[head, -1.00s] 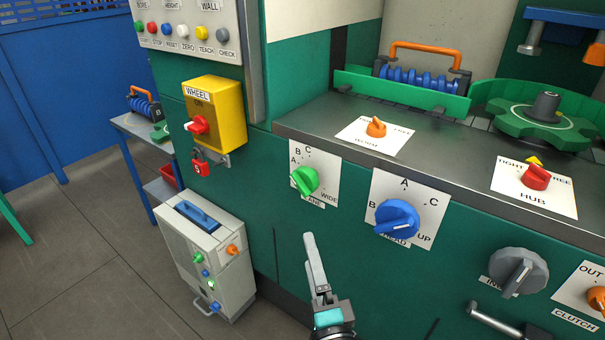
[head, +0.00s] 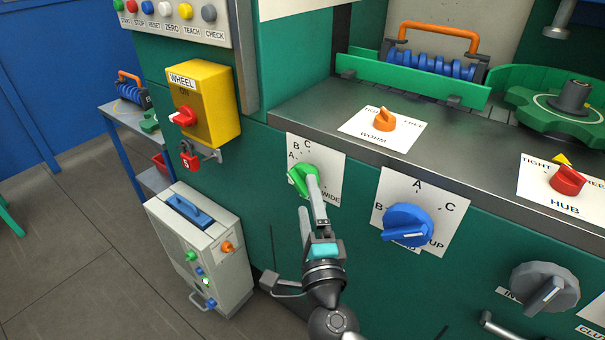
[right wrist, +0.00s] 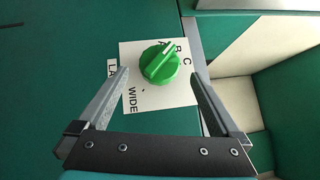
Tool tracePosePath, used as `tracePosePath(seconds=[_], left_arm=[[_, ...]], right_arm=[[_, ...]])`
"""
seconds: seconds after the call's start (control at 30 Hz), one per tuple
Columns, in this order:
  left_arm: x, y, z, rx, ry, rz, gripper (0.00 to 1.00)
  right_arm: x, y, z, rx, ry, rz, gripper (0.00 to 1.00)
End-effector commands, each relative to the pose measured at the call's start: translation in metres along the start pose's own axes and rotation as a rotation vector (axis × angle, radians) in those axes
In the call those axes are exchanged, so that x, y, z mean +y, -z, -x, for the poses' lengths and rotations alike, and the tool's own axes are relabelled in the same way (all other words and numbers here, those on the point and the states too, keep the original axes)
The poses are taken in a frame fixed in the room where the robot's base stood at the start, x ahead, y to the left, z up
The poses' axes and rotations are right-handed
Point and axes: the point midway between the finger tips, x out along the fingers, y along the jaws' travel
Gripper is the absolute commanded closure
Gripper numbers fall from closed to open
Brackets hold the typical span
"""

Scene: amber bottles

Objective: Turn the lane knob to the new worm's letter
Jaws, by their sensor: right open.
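The lane knob (head: 303,181) is green and sits on a white plate (head: 328,165) marked A, B, C and WIDE on the green machine front. It also shows in the right wrist view (right wrist: 159,64), where its white mark points to the A and B side; I cannot tell which letter exactly. My right gripper (head: 309,194) is open at the knob. In the right wrist view its fingers (right wrist: 160,75) stand either side of the knob, with no clear contact. A blue worm with an orange handle (head: 430,64) lies in the machine. My left gripper is out of view.
A blue head knob (head: 407,224) is right of the lane plate. A yellow wheel switch (head: 212,105) with a red padlock (head: 189,161) is left. A second blue worm (head: 130,92) sits on a side table. A grey cabinet (head: 215,270) stands on the floor below.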

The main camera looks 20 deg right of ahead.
Motion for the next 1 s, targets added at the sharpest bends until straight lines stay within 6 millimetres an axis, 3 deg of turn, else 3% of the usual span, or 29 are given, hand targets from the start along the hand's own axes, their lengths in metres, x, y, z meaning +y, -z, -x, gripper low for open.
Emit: tracePosePath(seconds=[0.2, 0.4, 0.87, 1.0], left_arm=[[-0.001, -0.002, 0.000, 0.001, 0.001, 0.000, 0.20], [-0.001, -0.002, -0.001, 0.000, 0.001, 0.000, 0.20], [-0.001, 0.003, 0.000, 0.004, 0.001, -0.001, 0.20], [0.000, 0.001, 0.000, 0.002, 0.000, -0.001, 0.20]], right_arm=[[-0.001, 0.000, -0.037, 0.000, 0.002, 0.000, 0.00], [0.000, 0.000, -0.061, -0.001, 0.001, 0.000, 0.00], [0.001, 0.000, -0.071, -0.001, -0.001, 0.001, 0.00], [0.001, 0.000, -0.071, 0.000, -0.001, 0.001, 0.12]])
